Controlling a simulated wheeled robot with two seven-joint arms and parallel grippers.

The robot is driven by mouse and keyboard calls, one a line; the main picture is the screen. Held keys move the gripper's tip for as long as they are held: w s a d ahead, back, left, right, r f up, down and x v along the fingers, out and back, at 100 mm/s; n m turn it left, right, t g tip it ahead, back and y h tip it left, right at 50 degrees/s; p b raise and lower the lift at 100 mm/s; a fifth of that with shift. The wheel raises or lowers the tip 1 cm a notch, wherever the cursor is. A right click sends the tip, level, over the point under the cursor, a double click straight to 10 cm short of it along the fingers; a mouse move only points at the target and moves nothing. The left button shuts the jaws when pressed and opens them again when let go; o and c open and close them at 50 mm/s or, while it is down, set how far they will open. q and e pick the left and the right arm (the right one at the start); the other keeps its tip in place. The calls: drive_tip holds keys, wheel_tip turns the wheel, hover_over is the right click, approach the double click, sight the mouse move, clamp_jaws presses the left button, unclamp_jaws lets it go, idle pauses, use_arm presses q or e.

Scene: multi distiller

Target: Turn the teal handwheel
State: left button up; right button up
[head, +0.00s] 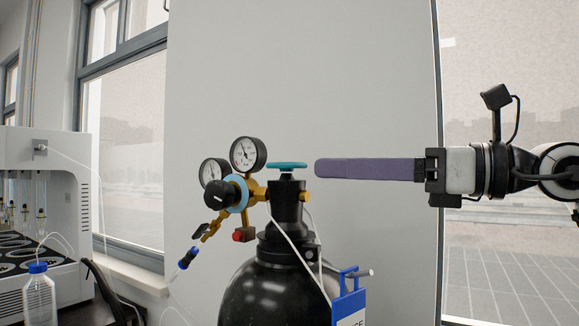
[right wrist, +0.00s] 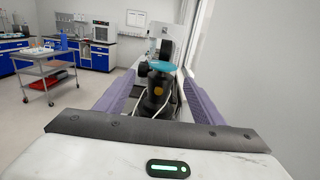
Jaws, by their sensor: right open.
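The teal handwheel (head: 287,166) sits flat on top of the valve of a black gas cylinder (head: 275,291) in the head view. My right gripper (head: 318,168) comes in level from the right, with its purple finger tips just right of the wheel and at about its height. In the right wrist view the two purple fingers (right wrist: 155,88) are spread apart, and the handwheel (right wrist: 163,66) shows between them, near their far ends. Nothing is held. From the side only one finger shows in the head view. My left gripper is not in view.
Two round gauges (head: 248,153) and a brass regulator with a black knob (head: 217,192) sit left of the valve. A blue tag (head: 349,299) hangs at the cylinder's right. A white machine (head: 60,212) stands far left. A plain wall panel (head: 370,80) is behind.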

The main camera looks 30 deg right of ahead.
sight(287, 169)
drive_tip(key=p+x, duration=0.3)
drive_tip(key=x, duration=0.1)
drive_tip(key=p+x, duration=0.3)
drive_tip(key=x, duration=0.2)
drive_tip(key=shift+w, duration=0.4)
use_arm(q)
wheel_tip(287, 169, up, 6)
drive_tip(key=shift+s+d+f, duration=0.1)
use_arm(e)
drive_tip(key=shift+w+a+f, duration=0.15)
drive_tip(key=shift+w, duration=0.2)
drive_tip(key=shift+c, duration=0.2)
